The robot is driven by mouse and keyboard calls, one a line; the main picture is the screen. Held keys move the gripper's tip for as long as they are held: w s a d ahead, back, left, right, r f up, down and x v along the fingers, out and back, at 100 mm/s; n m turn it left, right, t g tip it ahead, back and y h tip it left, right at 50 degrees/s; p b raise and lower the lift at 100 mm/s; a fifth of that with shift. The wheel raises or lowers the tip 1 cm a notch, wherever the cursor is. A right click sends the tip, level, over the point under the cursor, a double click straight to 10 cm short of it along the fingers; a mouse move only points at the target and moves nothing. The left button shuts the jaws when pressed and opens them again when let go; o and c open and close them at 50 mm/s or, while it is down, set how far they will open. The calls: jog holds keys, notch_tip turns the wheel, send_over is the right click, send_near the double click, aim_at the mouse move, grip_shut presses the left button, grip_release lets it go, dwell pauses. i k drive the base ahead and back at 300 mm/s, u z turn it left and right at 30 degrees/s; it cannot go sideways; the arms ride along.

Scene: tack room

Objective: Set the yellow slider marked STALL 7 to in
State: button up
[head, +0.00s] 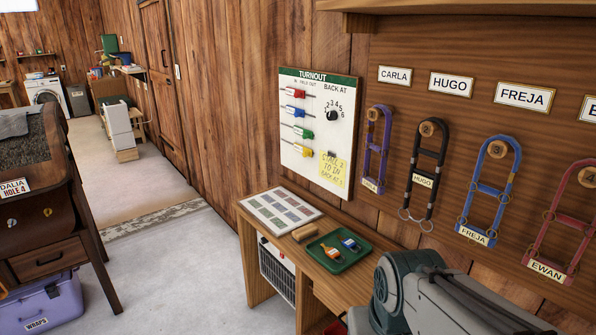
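The white TURNOUT board (318,92) hangs on the wood wall near the middle of the head view. Its header reads IN, HALF, OUT from left to right, with BACK AT beside it. Red (299,93), blue (299,112) and green (308,133) sliders sit on horizontal rods. The yellow slider (307,152) is on the lowest rod, right of the rod's left end; its exact stop is unclear. The small white tags by the sliders are too small to read. My gripper is not in view; only part of my arm shows at the lower right.
A black dial (333,115) and a yellow handwritten note (335,173) are on the board's right side. Below stands a wooden bench (262,225) with a chart (280,209) and a green tray (350,262). Labelled colored hangings, including a purple one (386,135), hang at right.

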aim_at(300, 151)
jog(key=z, duration=0.5)
jog(key=k, duration=0.15)
jog(key=u, duration=1.5)
jog(key=i, duration=1.2)
jog(key=z, duration=1.2)
jog(key=i, duration=0.8)
jog(key=z, duration=0.1)
